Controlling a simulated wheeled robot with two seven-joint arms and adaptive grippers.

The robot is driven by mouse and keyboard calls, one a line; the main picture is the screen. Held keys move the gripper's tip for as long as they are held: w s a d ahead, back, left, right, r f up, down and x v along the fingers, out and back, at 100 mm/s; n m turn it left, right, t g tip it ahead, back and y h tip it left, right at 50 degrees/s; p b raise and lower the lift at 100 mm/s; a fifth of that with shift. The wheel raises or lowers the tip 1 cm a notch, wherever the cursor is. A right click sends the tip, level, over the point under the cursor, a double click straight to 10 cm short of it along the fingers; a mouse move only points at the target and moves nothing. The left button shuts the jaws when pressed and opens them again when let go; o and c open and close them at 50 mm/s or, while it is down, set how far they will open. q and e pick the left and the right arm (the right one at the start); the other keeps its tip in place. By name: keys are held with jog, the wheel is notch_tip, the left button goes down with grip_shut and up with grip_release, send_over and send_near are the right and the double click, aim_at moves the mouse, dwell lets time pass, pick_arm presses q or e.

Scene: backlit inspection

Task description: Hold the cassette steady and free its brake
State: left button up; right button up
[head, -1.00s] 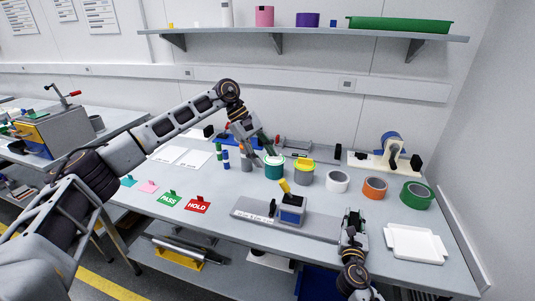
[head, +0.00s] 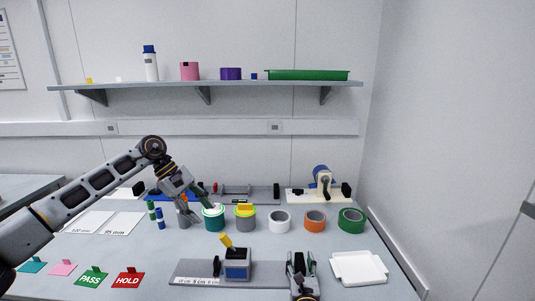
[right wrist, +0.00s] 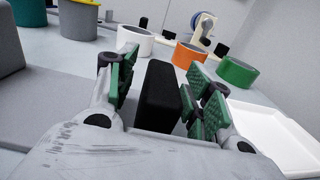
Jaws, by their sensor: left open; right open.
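My right gripper (head: 301,262) is at the plate's right end, apart from the block. It is open; in the right wrist view its green-padded fingers (right wrist: 160,95) stand either side of a black upright block (right wrist: 158,98), with no clear contact. My left gripper (head: 196,196) is open, above the bench behind the plate, near a grey cup (head: 184,218) and away from the cassette.
A white tray (head: 359,268) lies right of my right gripper. Green PASS (head: 91,277) and red HOLD (head: 127,279) cards lie front left.

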jog(key=shift+s+a, duration=0.1)
jog(key=shift+s, duration=4.8)
jog(key=shift+r, duration=0.1)
notch_tip(320, 180, up, 9)
jog(key=p, duration=0.9)
jog(key=shift+r+p, duration=0.45)
jog(key=shift+p, duration=0.1)
